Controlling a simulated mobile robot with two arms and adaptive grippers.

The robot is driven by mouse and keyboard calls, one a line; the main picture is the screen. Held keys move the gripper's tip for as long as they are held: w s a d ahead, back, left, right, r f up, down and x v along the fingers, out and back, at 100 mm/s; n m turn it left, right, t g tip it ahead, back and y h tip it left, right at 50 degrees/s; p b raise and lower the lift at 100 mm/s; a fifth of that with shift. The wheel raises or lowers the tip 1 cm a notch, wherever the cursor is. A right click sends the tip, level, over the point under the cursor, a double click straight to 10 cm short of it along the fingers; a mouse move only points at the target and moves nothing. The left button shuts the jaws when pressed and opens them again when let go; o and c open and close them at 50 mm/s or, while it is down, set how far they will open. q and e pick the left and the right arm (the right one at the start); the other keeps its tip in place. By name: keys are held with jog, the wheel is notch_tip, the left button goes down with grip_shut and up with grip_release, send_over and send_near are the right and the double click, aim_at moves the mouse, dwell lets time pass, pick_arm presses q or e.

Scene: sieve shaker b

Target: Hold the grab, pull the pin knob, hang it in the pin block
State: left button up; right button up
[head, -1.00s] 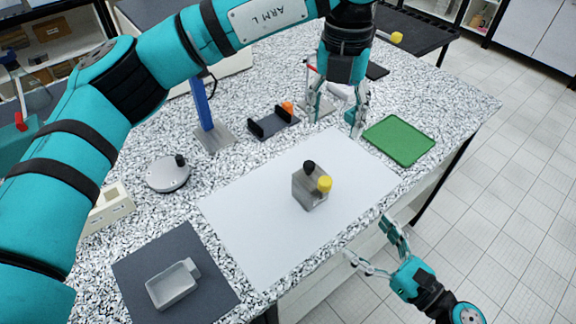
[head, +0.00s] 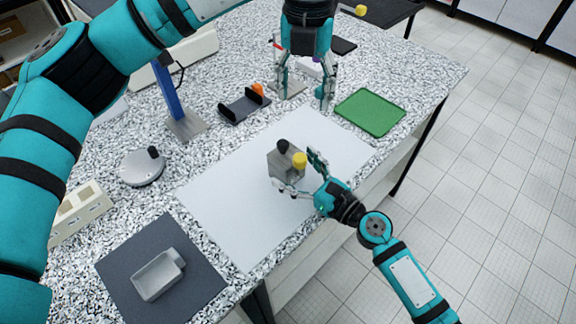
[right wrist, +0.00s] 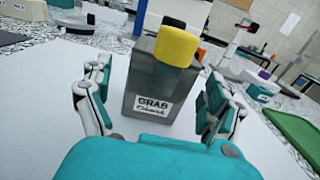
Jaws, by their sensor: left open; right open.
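The grab (head: 284,165) is a grey upright box on the white sheet, with a black knob (head: 283,145) and a yellow knob (head: 300,160) on top. In the right wrist view the grab (right wrist: 150,105) faces me with its "GRAB" label and the yellow knob (right wrist: 177,46) above it. My right gripper (head: 303,172) is open, its fingers on either side of the grab's lower front; contact is not clear. My left gripper (head: 303,98) is open, pointing down over the back of the table, apart from the grab. I cannot tell for sure which thing is the pin block.
The white sheet (head: 225,210) is otherwise clear. A green tray (head: 370,112) lies at right, a dark holder (head: 240,109) and blue post (head: 168,95) behind. At left are a round grey device (head: 142,170), a beige slotted block (head: 80,213) and a scoop-like pan (head: 158,277) on a dark mat.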

jog(key=shift+x, duration=1.25)
